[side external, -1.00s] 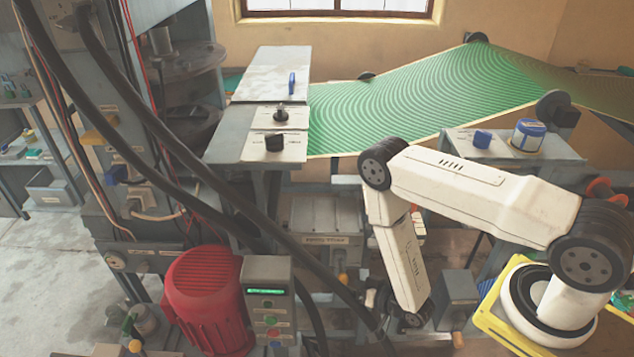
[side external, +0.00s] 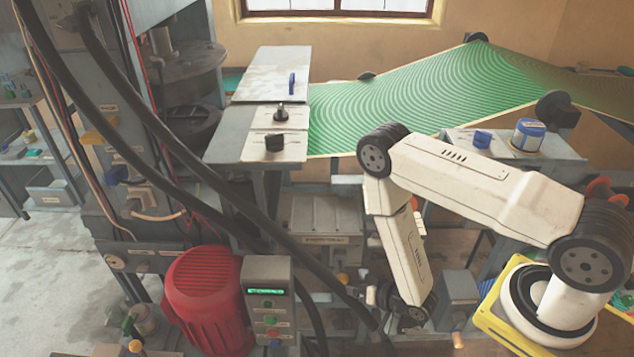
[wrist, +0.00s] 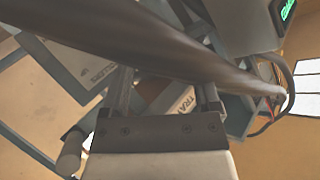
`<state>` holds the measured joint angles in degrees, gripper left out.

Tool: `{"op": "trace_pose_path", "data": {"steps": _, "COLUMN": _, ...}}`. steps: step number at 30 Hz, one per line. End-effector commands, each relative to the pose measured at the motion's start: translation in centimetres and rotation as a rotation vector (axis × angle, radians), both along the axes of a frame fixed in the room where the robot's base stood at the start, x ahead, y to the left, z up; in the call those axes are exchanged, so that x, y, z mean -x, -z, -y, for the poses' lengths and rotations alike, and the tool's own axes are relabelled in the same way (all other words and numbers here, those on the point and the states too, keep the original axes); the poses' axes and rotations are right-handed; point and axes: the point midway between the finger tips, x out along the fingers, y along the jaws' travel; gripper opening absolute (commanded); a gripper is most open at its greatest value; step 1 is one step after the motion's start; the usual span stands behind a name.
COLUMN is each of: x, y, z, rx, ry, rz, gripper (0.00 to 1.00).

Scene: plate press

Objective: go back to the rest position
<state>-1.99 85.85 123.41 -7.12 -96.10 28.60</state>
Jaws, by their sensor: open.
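My gripper shows in the wrist view (wrist: 166,92) with its two fingers apart and nothing seen held between them. A dark hose (wrist: 165,48) crosses in front of that view. A brownish surface with a partly hidden label reading "TRA" (wrist: 180,100) shows beyond the fingers. In the side view my white arm is folded, with its elbow high and its forearm pointing down. The wrist end is low, beside the grey box. The fingers cannot be made out there.
Black hoses (side external: 205,183) run diagonally down to near my wrist. A red motor (side external: 208,300) and a control box (side external: 268,300) with a lit green display stand to the left. The grey box (side external: 457,297) is close to my wrist. A green ridged sheet (side external: 400,105) lies behind.

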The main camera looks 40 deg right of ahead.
Motion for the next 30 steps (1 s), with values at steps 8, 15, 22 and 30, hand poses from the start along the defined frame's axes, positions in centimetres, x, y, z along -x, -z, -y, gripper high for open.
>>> {"op": "trace_pose_path", "data": {"steps": 8, "x": -2.1, "y": -4.2, "z": -2.9, "rx": -0.037, "ry": -0.116, "rz": -0.037, "gripper": 0.79}}
{"op": "trace_pose_path", "data": {"steps": 15, "x": -3.5, "y": -7.6, "z": -4.4, "rx": -0.003, "ry": -0.194, "rz": -0.099, "gripper": 0.79}}
{"op": "trace_pose_path", "data": {"steps": 22, "x": -4.6, "y": -9.8, "z": -3.6, "rx": 0.102, "ry": -0.203, "rz": -0.184, "gripper": 0.79}}
{"op": "trace_pose_path", "data": {"steps": 30, "x": -5.1, "y": -12.5, "z": -1.8, "rx": 0.223, "ry": -0.195, "rz": -0.297, "gripper": 0.79}}
